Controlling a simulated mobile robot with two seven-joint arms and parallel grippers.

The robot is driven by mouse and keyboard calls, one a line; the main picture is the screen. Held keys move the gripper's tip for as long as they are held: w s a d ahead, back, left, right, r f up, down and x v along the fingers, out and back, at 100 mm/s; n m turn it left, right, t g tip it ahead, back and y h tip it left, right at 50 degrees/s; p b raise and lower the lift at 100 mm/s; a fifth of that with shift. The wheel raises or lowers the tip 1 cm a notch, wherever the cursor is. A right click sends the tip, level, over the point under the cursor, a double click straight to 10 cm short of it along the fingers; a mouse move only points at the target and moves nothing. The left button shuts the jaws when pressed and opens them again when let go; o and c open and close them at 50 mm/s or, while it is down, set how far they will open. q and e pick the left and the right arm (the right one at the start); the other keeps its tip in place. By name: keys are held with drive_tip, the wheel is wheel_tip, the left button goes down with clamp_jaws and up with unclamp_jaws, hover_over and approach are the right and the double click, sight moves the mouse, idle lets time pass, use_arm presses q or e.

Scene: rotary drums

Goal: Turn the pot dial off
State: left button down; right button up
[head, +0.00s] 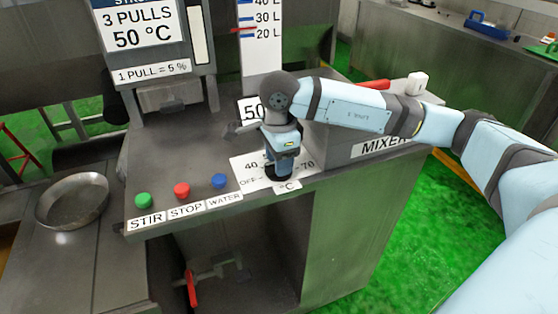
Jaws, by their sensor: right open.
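The pot dial's white scale plate (245,167) lies on the steel counter, with OFF, 40, 70 and °C legible around it. My right gripper (270,171) reaches down over the middle of this plate from the right. It is open, with its fingertips low at the dial's place. The dial knob itself is hidden behind the gripper, so I cannot tell where it points or whether the fingers touch it. My left gripper is not in view.
Left of the plate are a green button (143,201), a red button (181,190) and a blue button (219,181). A round metal pan (72,201) sits at far left. A red-handled valve (192,288) is below the counter. The MIXER box (335,145) stands behind right.

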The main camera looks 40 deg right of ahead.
use_arm(q)
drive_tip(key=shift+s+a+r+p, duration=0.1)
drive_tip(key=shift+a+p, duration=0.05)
drive_tip(key=shift+p, duration=0.6)
use_arm(e)
wheel_tip(320, 180, up, 13)
